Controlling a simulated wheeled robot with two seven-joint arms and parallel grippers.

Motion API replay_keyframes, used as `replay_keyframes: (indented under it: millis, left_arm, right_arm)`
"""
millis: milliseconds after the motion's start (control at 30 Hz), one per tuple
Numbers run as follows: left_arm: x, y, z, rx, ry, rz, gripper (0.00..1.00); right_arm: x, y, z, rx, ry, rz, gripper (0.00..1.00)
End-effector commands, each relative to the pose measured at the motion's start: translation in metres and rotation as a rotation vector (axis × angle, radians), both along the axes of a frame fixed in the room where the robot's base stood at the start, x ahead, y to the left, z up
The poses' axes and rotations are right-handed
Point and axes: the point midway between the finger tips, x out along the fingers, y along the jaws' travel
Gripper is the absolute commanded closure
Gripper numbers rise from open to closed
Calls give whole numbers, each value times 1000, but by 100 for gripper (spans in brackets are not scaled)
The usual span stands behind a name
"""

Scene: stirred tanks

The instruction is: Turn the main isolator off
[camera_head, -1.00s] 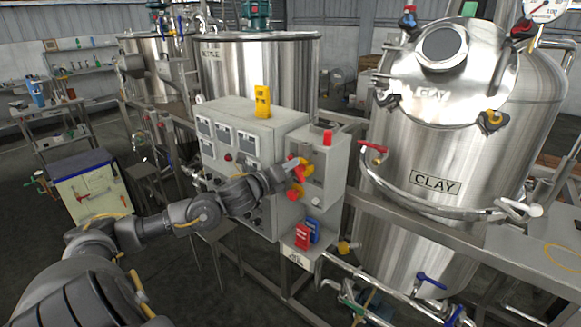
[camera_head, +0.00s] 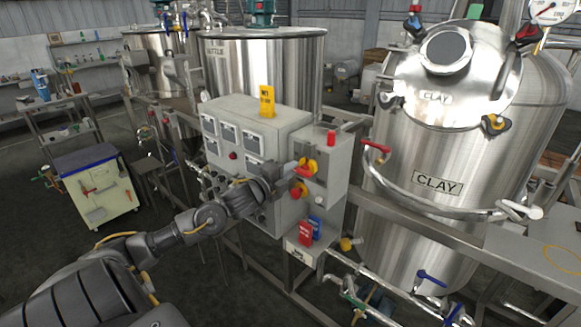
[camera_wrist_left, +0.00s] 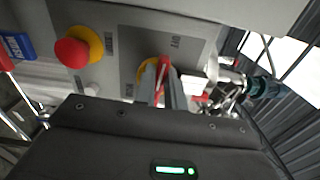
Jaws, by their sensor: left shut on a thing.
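The main isolator (camera_head: 312,166) is a red handle on a yellow disc, on the front of a grey box (camera_head: 328,180). In the left wrist view its red handle (camera_wrist_left: 163,70) stands between my fingers, with the yellow disc (camera_wrist_left: 147,76) partly hidden behind them. My left gripper (camera_head: 298,166) is shut on the handle; its fingers also show in the left wrist view (camera_wrist_left: 164,92). An "OFF" label (camera_wrist_left: 174,42) is on the plate beyond the handle. The handle's exact angle is hard to tell. My right gripper is out of view.
A red mushroom button on a yellow base (camera_head: 298,191) sits just below the isolator. A red lamp (camera_head: 331,138) tops the box. Red (camera_head: 305,232) and blue (camera_head: 315,225) tags stand below. The CLAY tank (camera_head: 437,215) with its curved pipe is close on the right.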

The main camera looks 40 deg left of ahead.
Motion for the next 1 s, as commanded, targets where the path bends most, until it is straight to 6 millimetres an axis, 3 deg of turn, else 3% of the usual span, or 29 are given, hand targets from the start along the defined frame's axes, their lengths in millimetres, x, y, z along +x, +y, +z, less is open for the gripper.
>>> replay_keyframes:
  millis: [733,767,900,1000]
  left_arm:
    - [0,0,-3,-80,-1,1,100]
    - [0,0,-3,-80,-1,1,84]
    - [0,0,-3,-79,-1,1,66]
    - [0,0,-2,-78,-1,1,66]
  right_arm:
    - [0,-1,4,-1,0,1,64]
    - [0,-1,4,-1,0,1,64]
    - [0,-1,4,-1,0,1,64]
    - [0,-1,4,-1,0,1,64]
